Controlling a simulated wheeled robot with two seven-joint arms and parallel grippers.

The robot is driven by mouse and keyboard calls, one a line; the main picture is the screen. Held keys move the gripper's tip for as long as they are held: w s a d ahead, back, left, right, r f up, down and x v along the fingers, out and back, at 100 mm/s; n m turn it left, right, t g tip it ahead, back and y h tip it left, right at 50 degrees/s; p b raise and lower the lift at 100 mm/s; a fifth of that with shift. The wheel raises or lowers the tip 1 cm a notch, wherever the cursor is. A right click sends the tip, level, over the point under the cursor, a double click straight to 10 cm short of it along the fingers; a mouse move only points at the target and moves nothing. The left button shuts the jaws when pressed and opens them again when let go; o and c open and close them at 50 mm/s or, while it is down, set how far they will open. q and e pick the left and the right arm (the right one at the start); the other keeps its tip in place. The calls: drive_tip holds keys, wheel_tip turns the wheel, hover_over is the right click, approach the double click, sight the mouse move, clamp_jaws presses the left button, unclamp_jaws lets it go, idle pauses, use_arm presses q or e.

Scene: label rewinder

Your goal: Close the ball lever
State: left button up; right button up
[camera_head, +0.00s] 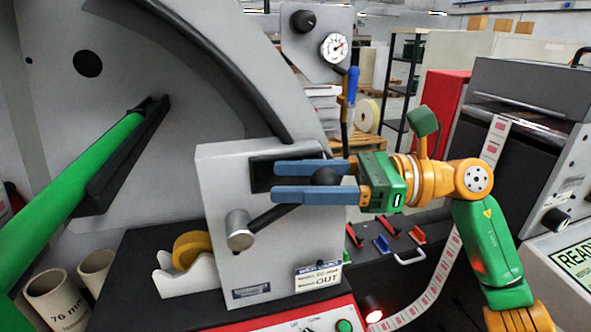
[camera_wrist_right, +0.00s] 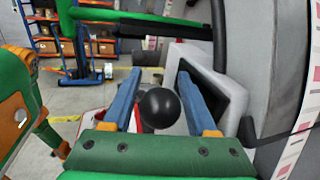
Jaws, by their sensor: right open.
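The ball lever has a black ball knob (camera_head: 326,177) on a dark rod. The rod slants up and right from a silver hub (camera_head: 238,232) on the front of the grey machine box (camera_head: 222,175). My right gripper (camera_head: 274,182) is open and comes in from the right. Its two blue fingers lie on either side of the ball. The right wrist view also shows the black ball (camera_wrist_right: 160,108) between the open fingers; I cannot tell whether either touches it. The lower finger hides a little of the ball. My left gripper is not in view.
A label reading OUT (camera_head: 318,278) is on the box. A tape dispenser (camera_head: 185,265) stands to its left. Red and blue clips (camera_head: 384,244) lie below my right arm. A label strip (camera_head: 440,275) runs at right.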

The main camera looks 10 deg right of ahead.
drive_tip(key=shift+d, duration=0.25)
drive_tip(key=shift+c, duration=0.4)
clamp_jaws()
idle(0.7)
